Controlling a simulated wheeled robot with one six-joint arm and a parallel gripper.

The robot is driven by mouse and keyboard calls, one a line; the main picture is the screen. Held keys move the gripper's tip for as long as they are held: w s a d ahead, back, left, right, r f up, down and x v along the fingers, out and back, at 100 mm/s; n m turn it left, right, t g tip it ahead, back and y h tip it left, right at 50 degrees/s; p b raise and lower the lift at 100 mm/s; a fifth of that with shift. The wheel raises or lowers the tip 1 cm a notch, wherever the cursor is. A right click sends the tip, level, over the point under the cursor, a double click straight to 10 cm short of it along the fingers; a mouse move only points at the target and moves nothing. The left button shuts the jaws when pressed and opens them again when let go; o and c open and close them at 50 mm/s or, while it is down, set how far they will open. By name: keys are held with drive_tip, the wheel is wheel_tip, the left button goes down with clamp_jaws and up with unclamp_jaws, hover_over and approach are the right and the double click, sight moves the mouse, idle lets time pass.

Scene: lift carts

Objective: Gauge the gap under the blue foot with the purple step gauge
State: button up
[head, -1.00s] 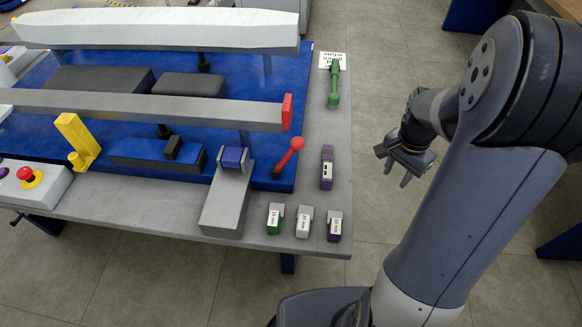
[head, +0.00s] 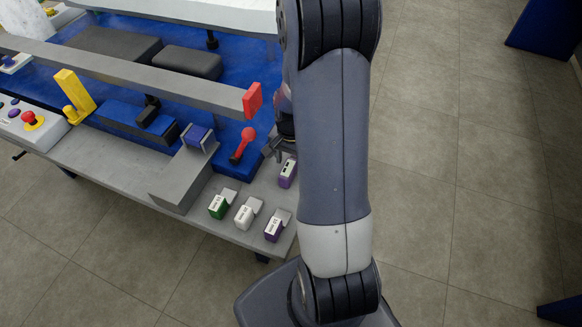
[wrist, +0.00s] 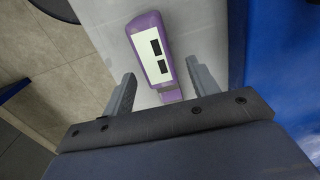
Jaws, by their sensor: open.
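The blue foot (head: 198,136) sits at the top end of a grey block (head: 180,180) in the head view; the gap under it is too small to make out. A small purple block with a white mm label and a grey step (head: 275,228) stands at the table's front edge. Another purple piece (head: 287,172), with a white face and two dark marks, lies further back; it also shows in the wrist view (wrist: 151,50). My gripper (head: 275,147) is open and partly hidden by my arm. In the wrist view my gripper's fingers (wrist: 160,82) point at this piece, one on either side, apparently not touching it.
Green (head: 218,207) and white (head: 244,216) labelled blocks stand beside the front purple one. A red-knobbed lever (head: 243,145) rises close to my gripper. A long grey beam with a red end (head: 252,99) hangs above the blue bed.

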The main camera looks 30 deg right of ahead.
sight(291, 162)
drive_tip(key=shift+f, duration=0.9)
drive_tip(key=c, duration=1.2)
drive_tip(key=shift+o, duration=0.2)
wheel_tip(291, 162, up, 10)
drive_tip(key=shift+r+p, duration=0.1)
drive_tip(key=shift+p, duration=0.3)
